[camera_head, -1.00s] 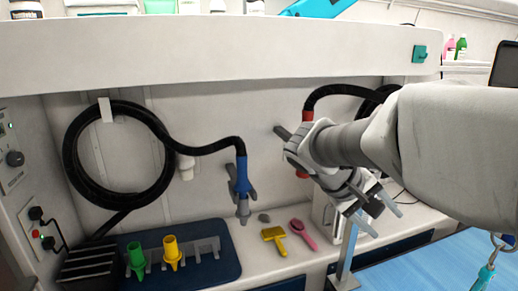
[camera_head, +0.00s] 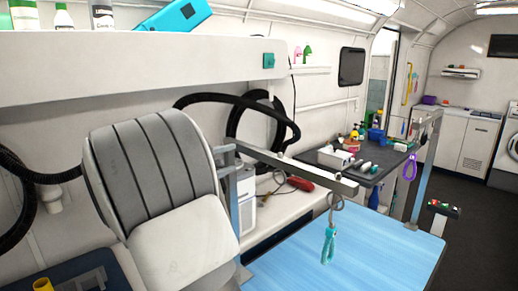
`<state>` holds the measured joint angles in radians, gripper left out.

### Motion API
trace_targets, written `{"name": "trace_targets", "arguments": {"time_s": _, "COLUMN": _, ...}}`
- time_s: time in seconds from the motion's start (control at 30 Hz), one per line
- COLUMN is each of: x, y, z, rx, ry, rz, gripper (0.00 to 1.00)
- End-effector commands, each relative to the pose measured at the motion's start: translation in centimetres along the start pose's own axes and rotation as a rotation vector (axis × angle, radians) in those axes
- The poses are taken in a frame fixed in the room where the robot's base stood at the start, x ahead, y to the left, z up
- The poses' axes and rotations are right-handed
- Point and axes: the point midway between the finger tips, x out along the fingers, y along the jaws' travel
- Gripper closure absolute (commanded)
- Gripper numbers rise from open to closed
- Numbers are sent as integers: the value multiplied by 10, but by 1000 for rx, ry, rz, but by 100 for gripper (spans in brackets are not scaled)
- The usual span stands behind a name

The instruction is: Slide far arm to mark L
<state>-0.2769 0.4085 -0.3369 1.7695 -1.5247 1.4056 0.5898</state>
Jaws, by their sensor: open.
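The blue-topped grooming table (camera_head: 350,262) fills the lower middle. The far arm (camera_head: 425,170) is an upright grey post at the table's far right end, with a short crosspiece at its top and a purple loop (camera_head: 410,168) hanging beside it. The near arm (camera_head: 310,174) has a horizontal bar reaching right over the table, and a teal tool (camera_head: 328,245) hangs from it. No mark L is readable.
A dark counter (camera_head: 385,168) with bottles and tools stands behind the table. A red clipper-like tool (camera_head: 300,184) lies on the white bench. A black hose (camera_head: 240,102) loops along the wall. Dark floor (camera_head: 465,205) is open on the right.

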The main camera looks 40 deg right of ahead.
Motion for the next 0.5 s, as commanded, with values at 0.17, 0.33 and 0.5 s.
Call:
{"name": "trace_targets", "arguments": {"time_s": 0.17, "x": 42, "y": 2, "z": 2, "rx": 0, "ry": -5, "rz": 0, "gripper": 39}}
{"name": "trace_targets", "arguments": {"time_s": 0.33, "x": 78, "y": 1, "z": 1, "rx": -1, "ry": -4, "rz": -1, "gripper": 39}}
{"name": "trace_targets", "arguments": {"time_s": 0.5, "x": 105, "y": 1, "z": 1, "rx": 0, "ry": -3, "rz": -1, "gripper": 39}}
